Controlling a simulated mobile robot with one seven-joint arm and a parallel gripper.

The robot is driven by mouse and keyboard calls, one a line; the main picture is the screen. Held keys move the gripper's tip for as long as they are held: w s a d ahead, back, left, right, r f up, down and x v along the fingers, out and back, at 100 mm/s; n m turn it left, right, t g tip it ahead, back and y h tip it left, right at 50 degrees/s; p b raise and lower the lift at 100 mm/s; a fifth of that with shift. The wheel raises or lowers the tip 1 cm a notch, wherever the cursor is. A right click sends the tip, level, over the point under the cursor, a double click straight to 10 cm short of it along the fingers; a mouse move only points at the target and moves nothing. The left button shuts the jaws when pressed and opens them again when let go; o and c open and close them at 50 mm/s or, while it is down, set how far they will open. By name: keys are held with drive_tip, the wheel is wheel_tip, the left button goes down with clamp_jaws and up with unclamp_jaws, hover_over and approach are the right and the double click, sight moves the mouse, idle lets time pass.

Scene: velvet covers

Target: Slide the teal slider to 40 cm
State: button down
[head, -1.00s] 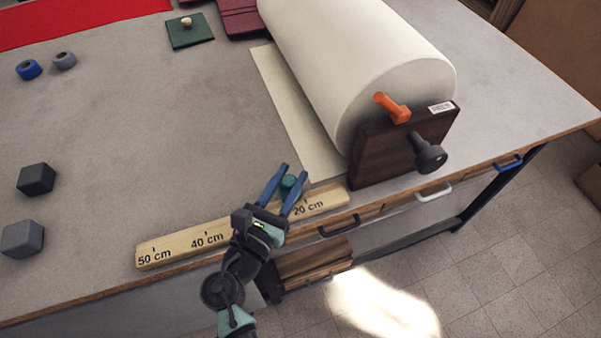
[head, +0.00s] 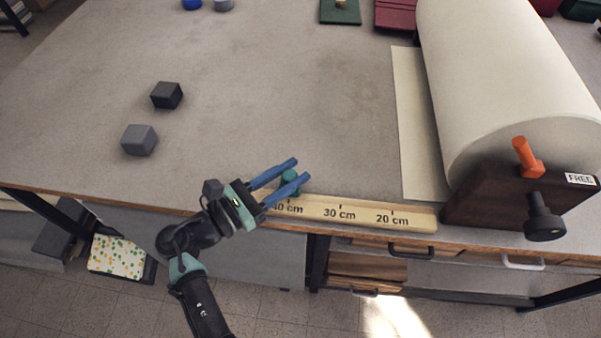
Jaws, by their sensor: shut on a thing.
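The teal slider (head: 290,180) is a small round knob on the wooden ruler rail (head: 365,213) along the table's front edge. It stands by the 40 cm mark. The marks 30 cm and 20 cm lie to its right. My gripper (head: 297,171) reaches in from the lower left, its two blue fingers shut on the slider, one on each side. The gripper hides the rail's left end and partly covers the 40 cm label, so the exact alignment with the mark cannot be told.
A large white roll (head: 505,80) stands at the right in a dark wooden holder (head: 480,205) with an orange lever (head: 526,158), a black knob (head: 543,218) and a "FREE" label. Two dark blocks (head: 166,95) (head: 139,140) lie at the left. The table middle is clear.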

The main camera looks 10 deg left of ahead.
drive_tip(key=c, duration=0.5)
unclamp_jaws()
drive_tip(key=shift+c, duration=0.2)
drive_tip(key=b+v, duration=0.1)
drive_tip(key=v, duration=1.2)
